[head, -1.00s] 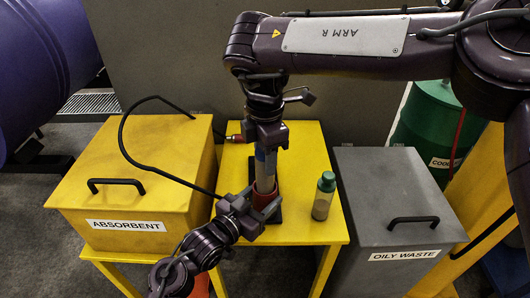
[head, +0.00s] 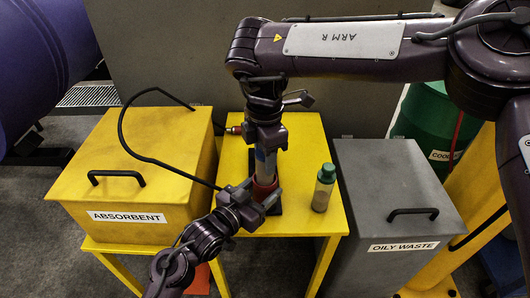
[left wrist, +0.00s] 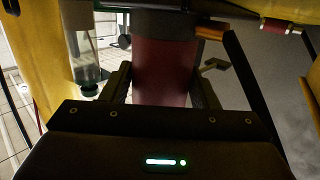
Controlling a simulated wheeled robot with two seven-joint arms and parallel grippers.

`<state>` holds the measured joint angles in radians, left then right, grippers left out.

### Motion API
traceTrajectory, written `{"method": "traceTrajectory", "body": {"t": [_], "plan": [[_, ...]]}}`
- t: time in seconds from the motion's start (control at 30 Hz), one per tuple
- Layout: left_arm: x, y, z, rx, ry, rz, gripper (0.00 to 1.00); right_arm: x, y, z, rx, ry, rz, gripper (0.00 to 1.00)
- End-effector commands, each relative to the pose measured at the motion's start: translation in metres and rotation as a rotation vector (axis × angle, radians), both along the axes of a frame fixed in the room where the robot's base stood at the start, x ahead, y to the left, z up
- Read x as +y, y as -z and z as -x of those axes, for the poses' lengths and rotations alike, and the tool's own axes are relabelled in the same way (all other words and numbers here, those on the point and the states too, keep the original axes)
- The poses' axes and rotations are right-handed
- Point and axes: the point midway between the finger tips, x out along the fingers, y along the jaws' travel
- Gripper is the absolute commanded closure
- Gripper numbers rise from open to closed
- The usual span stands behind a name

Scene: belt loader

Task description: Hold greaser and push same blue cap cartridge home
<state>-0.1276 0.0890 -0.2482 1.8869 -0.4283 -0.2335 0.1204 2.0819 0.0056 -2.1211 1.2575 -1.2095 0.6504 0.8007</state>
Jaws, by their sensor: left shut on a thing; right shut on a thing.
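The greaser (head: 264,187), a red barrel, stands upright on the yellow table. My left gripper (head: 262,198) is shut around it from the front left. In the left wrist view the red barrel (left wrist: 163,65) fills the space between the fingers. A pale grey cartridge (head: 265,167) sticks up out of the greaser's top, in line with it. A bluish band shows at its upper end, just under my right gripper (head: 266,147), which is shut on it from above. The cap is mostly hidden by the right fingers.
A green-capped bottle (head: 324,187) stands on the table (head: 308,220), right of the greaser. A yellow absorbent bin (head: 140,150) is at left, a grey oily waste bin (head: 385,180) at right.

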Motion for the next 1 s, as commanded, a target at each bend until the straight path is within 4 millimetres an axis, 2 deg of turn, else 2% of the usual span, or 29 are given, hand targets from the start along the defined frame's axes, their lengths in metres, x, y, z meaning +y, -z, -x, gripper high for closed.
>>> {"method": "traceTrajectory", "body": {"t": [1.0], "plan": [[0.000, 0.000, 0.000, 0.001, -0.001, -0.001, 0.60, 0.000, 0.026, 0.000, 0.000, 0.001, -0.001, 0.93]]}}
